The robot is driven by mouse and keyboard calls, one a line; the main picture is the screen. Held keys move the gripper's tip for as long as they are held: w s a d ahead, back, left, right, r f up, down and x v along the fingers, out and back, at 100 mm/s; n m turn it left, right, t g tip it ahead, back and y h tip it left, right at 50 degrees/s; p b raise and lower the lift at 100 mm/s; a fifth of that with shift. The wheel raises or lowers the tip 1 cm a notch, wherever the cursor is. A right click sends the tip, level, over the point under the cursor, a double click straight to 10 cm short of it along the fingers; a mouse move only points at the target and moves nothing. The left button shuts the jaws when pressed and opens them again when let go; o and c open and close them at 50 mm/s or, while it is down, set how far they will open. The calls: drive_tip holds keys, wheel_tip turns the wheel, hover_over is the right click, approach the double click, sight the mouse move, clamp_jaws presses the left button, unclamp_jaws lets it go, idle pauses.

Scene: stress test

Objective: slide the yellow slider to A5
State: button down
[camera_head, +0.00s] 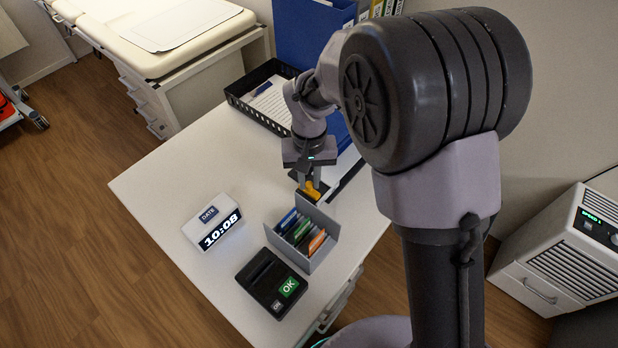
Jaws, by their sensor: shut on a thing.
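The yellow slider (313,192) shows just below my gripper (309,178), at the back of the white desk. My gripper points down and is shut on the slider. A dark base shows around the slider, but my gripper and the grey card holder cover part of it. The A5 mark cannot be read in this view, and which mark the slider stands at cannot be told.
The grey card holder (322,255) with several coloured cards stands just in front. A black device with an OK key (272,284) and a white date clock (213,222) stand nearby. A black tray (240,104) and blue binders (305,35) are behind. The desk's left (165,180) is clear.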

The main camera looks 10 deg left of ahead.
drive_tip(key=w+d+p, duration=0.1)
drive_tip(key=w, duration=0.1)
drive_tip(key=w+d, duration=0.1)
drive_tip(key=shift+w+p, duration=0.35)
drive_tip(key=shift+w, duration=0.05)
drive_tip(key=c, duration=1.3)
unclamp_jaws()
drive_tip(key=shift+r, duration=0.1)
wheel_tip(320, 180, up, 17)
drive_tip(key=p, duration=0.7)
drive_tip(key=shift+r, duration=0.1)
